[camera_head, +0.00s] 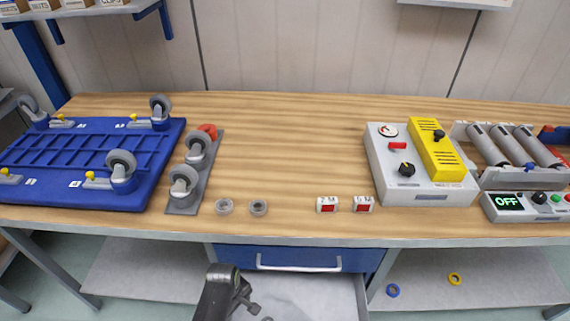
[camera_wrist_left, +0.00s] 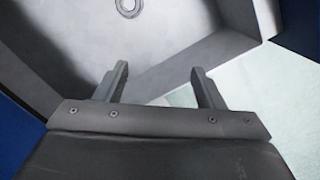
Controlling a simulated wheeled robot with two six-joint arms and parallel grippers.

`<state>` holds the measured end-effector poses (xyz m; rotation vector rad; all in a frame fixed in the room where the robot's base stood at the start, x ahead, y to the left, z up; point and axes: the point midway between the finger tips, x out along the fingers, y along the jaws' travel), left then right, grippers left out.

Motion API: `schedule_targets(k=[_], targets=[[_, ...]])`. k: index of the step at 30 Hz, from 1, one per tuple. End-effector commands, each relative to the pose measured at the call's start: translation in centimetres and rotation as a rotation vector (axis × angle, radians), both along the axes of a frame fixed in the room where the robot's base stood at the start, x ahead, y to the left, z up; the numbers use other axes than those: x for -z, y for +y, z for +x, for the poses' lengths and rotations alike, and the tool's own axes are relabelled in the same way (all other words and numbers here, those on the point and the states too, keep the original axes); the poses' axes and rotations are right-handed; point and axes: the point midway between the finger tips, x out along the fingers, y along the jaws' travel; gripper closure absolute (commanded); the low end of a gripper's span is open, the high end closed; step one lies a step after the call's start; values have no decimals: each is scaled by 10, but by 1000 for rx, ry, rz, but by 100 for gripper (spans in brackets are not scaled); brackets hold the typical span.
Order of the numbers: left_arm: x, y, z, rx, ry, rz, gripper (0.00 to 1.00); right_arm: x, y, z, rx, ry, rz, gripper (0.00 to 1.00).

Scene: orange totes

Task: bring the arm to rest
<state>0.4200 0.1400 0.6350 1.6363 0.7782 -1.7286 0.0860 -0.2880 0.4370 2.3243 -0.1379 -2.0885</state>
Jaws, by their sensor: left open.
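My left gripper (camera_head: 246,299) is low in front of the table in the head view, over an open drawer (camera_head: 325,290). In the left wrist view the left gripper (camera_wrist_left: 159,72) has its two fingers apart with nothing between them. The drawer wall (camera_wrist_left: 185,62) lies below and beyond the fingertips. A grey ring (camera_wrist_left: 128,6) lies on the drawer floor, apart from the fingers. My right gripper shows in neither view.
On the table stand a blue caster board (camera_head: 75,150), a grey caster plate (camera_head: 183,205), two grey rings (camera_head: 224,206), and a control box (camera_head: 430,190). The table's middle is clear.

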Motion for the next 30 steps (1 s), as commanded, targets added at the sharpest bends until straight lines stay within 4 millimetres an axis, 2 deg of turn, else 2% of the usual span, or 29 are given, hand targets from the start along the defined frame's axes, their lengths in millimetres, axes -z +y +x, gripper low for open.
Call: schedule_targets(k=[7,14,20,24,30], targets=[[-10,28,-13,57,-42,13,37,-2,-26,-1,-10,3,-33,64],[-30,67,-37,154,-100,46,37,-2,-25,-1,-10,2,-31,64],[-70,113,-78,321,-172,110,37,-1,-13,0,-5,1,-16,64],[-107,137,-109,459,-215,166,37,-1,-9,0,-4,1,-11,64],[-149,155,-141,615,-252,228,37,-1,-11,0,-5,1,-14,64]])
